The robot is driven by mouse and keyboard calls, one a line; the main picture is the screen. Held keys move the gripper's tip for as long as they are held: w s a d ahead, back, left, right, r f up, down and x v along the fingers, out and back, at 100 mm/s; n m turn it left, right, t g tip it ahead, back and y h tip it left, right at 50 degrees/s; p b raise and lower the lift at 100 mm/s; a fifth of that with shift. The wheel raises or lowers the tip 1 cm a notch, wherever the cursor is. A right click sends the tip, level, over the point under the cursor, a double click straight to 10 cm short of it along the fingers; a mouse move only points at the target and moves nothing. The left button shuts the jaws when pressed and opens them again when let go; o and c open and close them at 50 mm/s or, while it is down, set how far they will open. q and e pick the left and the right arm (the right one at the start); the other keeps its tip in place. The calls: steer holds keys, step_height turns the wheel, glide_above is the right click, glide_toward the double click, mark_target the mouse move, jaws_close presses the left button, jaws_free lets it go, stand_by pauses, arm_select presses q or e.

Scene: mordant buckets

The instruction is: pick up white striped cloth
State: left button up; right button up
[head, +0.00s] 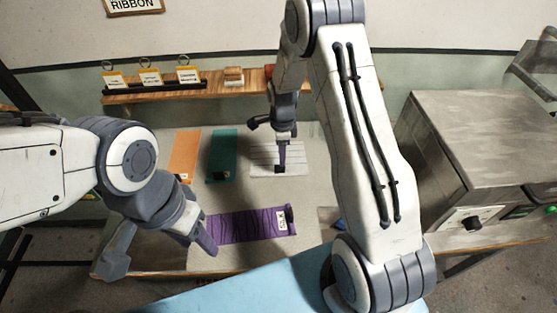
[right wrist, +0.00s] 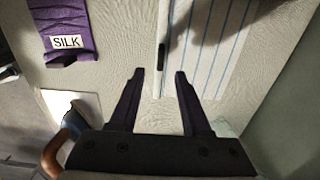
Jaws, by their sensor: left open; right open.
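The white striped cloth (head: 265,153) lies flat at the back right of the grey worktop. Thin lines run across it, blue in the right wrist view (right wrist: 232,40). A small black clip or tab (right wrist: 161,57) sits at its edge. My right gripper (head: 282,168) points down over the cloth's front part in the head view. In the right wrist view its open fingers (right wrist: 160,76) stand either side of the line of the black tab, with nothing between them. Their height above the cloth is unclear. My left gripper (head: 160,262) is open and empty at the front left.
Orange (head: 184,155) and teal (head: 222,155) cloths lie left of the striped one. A purple cloth (head: 245,226) labelled SILK (right wrist: 66,42) lies in front. A wooden shelf (head: 222,87) with cards runs behind. A metal cabinet (head: 480,140) stands at the right.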

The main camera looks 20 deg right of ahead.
steer(key=shift+f, duration=0.6)
steer(key=shift+a+f+p, duration=0.1)
steer(key=shift+f+p, duration=0.2)
steer(key=shift+p, duration=0.2)
steer(key=f+p, duration=0.1)
steer(key=f, duration=0.2)
steer(key=shift+a+f+p, duration=0.1)
steer(key=shift+a+p, duration=0.1)
steer(key=shift+p, duration=0.2)
steer(key=shift+w+f, duration=0.1)
steer(key=shift+f, duration=0.55)
jaws_close()
